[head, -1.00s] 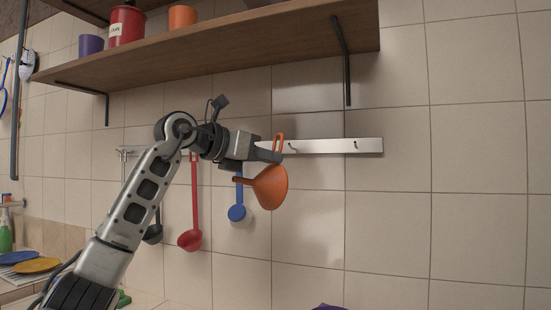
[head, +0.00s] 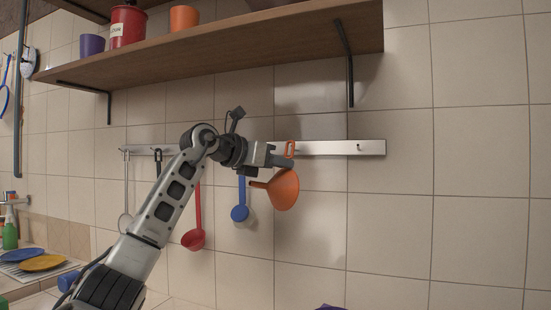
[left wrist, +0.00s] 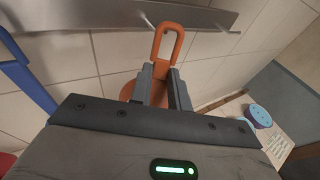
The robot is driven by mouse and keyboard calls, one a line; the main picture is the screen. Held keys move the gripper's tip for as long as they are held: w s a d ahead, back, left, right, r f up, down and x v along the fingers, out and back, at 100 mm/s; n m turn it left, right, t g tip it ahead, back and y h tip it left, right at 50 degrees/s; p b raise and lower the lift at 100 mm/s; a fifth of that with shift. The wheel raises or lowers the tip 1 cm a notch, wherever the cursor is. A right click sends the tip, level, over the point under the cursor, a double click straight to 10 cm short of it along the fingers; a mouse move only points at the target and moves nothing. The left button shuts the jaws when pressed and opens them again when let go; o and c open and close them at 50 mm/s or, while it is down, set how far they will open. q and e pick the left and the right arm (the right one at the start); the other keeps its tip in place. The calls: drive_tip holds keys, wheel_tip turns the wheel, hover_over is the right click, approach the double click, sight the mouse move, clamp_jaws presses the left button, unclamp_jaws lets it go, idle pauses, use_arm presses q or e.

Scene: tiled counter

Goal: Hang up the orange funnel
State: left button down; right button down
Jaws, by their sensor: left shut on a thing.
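The orange funnel (head: 284,190) is held by my left gripper (head: 287,162) in front of the tiled wall. Its hanging loop (head: 290,148) stands up above the fingers, overlapping the metal hook rail (head: 330,148) in the head view. In the left wrist view the fingers (left wrist: 163,84) are shut on the funnel, and the loop (left wrist: 168,42) points up toward the rail (left wrist: 190,14). The loop lies close to the rail; I cannot tell whether it touches a hook. A free hook (head: 360,148) shows near the rail's right end. My right gripper is not in view.
A blue ladle (head: 240,212), a red ladle (head: 194,238) and other utensils hang left of the funnel. A wooden shelf (head: 230,50) with pots is above. Blue and yellow plates (head: 42,263) lie at the lower left. The wall right of the rail is bare.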

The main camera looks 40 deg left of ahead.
use_arm(q)
drive_tip(key=shift+w+a+p, duration=0.2)
drive_tip(key=shift+w+p, duration=0.3)
drive_tip(key=shift+w, duration=0.3)
drive_tip(key=shift+w+a, duration=0.1)
drive_tip(key=shift+w, duration=0.35)
drive_tip(key=shift+w+f+p, duration=0.15)
drive_tip(key=shift+w+p, duration=0.05)
drive_tip(key=shift+p, duration=0.35)
drive_tip(key=shift+w+a+f+p, duration=0.15)
drive_tip(key=shift+w+f+p, duration=0.15)
drive_tip(key=shift+f+p, duration=0.1)
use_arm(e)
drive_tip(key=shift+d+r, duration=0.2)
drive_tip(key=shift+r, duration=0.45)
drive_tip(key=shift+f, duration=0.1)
use_arm(q)
drive_tip(key=c, duration=1.2)
unclamp_jaws()
drive_tip(key=shift+c, duration=0.2)
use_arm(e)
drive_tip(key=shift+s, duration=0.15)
use_arm(q)
drive_tip(key=shift+s, duration=0.1)
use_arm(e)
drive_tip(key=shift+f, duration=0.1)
